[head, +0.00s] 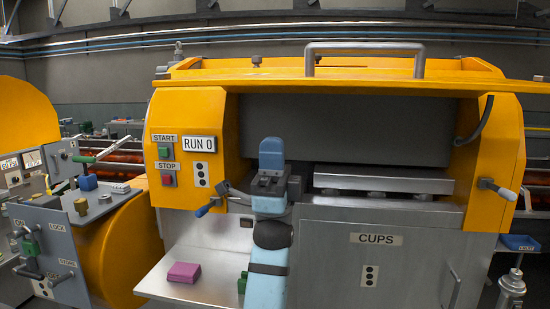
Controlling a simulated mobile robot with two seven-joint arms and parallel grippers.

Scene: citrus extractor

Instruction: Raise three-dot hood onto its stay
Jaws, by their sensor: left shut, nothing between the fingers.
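The yellow hood (270,79) with a silver bar handle (365,49) spans the top of the machine, above a dark recess. I cannot tell its exact tilt. My right gripper is not in view.
START and STOP buttons and a RUN 0 display (198,144) are on the left. A magenta block (184,272) lies on the pale lower shelf (220,262). A grey control panel (70,245) stands at left.

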